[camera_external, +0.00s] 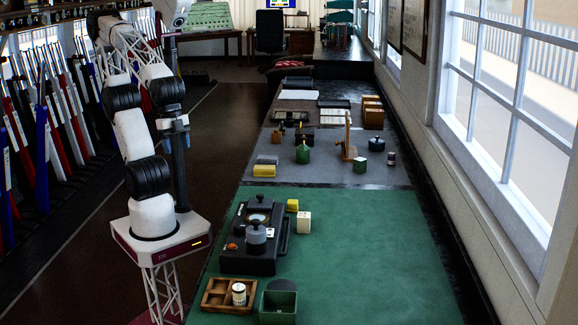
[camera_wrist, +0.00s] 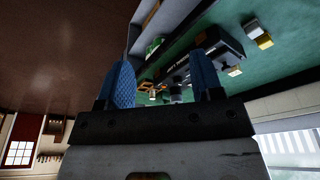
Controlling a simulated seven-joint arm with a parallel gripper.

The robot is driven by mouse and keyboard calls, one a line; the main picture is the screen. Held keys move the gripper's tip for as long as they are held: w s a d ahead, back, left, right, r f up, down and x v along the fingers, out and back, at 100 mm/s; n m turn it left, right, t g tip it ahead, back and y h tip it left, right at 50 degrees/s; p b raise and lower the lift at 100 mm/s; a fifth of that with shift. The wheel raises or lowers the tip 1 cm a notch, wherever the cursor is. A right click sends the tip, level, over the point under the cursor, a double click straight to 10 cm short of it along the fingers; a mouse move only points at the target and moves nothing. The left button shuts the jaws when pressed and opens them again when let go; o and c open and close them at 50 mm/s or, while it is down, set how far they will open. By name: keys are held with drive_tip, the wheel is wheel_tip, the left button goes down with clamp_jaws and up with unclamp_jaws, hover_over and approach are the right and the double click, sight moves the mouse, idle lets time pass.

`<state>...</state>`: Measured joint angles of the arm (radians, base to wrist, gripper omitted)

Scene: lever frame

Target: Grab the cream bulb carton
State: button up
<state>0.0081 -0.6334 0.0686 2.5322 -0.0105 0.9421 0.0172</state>
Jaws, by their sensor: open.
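The cream bulb carton (camera_external: 304,222) is a small pale box standing on the green mat, just right of a black instrument box, in the external view. In the wrist view small pale and yellow blocks show at the upper right, but I cannot tell which is the carton. My gripper (camera_wrist: 163,78) is open, with its two blue-padded fingers apart and nothing held between them. It is high up and far from the carton. In the external view the arm's end is at the top edge and its fingers are not visible.
The black instrument box (camera_external: 254,237) with knobs stands left of the carton. A yellow block (camera_external: 292,205) lies close behind the carton. A wooden tray (camera_external: 216,294) and a green box (camera_external: 278,307) are nearer the front. The green mat (camera_external: 370,255) right of the carton is clear.

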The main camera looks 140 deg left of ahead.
drive_tip(key=shift+r, duration=0.1)
drive_tip(key=shift+c, duration=0.2)
drive_tip(key=w+v, duration=0.1)
drive_tip(key=v, duration=0.3)
drive_tip(key=w+a+r+n+h, duration=0.1)
drive_tip(key=w+a+n+h, duration=0.3)
drive_tip(key=w+n, duration=0.5)
drive_tip(key=w+a+r+n+h, duration=0.1)
drive_tip(key=w+a+n+h, duration=0.2)
drive_tip(key=w+a+n, duration=0.5)
drive_tip(key=w+a+f+n+t+h, duration=0.1)
drive_tip(key=w+a+n+t+h, duration=0.35)
drive_tip(key=w+a+n, duration=0.8)
drive_tip(key=a+f+m, duration=0.1)
drive_tip(key=f, duration=0.6)
drive_tip(key=w+a+f+t+y, duration=0.1)
drive_tip(key=f, duration=0.6)
drive_tip(key=a+f+m+t+y, duration=0.1)
drive_tip(key=a+f, duration=0.1)
drive_tip(key=f, duration=0.6)
drive_tip(key=shift+w+f+m, duration=0.1)
drive_tip(key=shift+w+m, duration=0.05)
drive_tip(key=shift+m, duration=0.2)
